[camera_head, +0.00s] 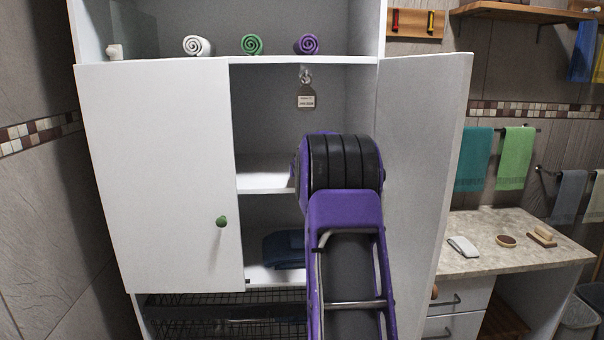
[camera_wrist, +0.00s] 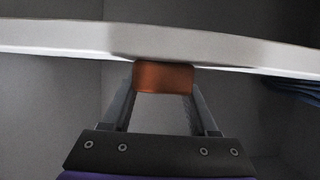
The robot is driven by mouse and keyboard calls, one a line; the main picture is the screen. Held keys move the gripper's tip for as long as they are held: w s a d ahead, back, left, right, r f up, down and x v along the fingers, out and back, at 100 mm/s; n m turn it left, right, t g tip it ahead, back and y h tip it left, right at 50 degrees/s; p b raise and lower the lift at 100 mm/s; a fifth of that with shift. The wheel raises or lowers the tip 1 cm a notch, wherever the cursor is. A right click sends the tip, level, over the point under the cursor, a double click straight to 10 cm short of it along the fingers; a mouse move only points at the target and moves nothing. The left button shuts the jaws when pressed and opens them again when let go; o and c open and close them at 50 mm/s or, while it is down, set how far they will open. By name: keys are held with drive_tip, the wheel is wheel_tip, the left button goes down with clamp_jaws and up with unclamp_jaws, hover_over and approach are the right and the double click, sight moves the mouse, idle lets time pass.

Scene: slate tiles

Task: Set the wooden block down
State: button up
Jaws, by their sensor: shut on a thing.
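The wooden block (camera_wrist: 165,77) is reddish brown and shows in the wrist view between the tips of my two fingers. My gripper (camera_wrist: 163,88) is shut on it. The block's upper edge meets the pale front edge of a white shelf (camera_wrist: 60,37) in that picture; I cannot tell whether they touch. In the head view my arm reaches into the white cabinet (camera_head: 348,95) through its open right side. My gripper and the block are hidden there behind my arm.
The cabinet's left door (camera_head: 160,180) is shut and its right door (camera_head: 425,150) stands open beside my arm. A dark blue folded towel (camera_head: 284,249) lies on the lower shelf. A tag (camera_head: 306,98) hangs above. Rolled towels, including a green one (camera_head: 252,44), line the top shelf.

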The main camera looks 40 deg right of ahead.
drive_tip(key=shift+f, duration=0.15)
drive_tip(key=o, duration=1.4)
drive_tip(key=shift+c, duration=0.2)
drive_tip(key=shift+r, duration=0.35)
drive_tip(key=shift+s+a, duration=0.15)
drive_tip(key=shift+s, duration=0.15)
drive_tip(key=b+v, duration=0.1)
drive_tip(key=v, duration=1)
drive_tip(key=shift+s+a, duration=0.1)
drive_tip(key=shift+s, duration=0.05)
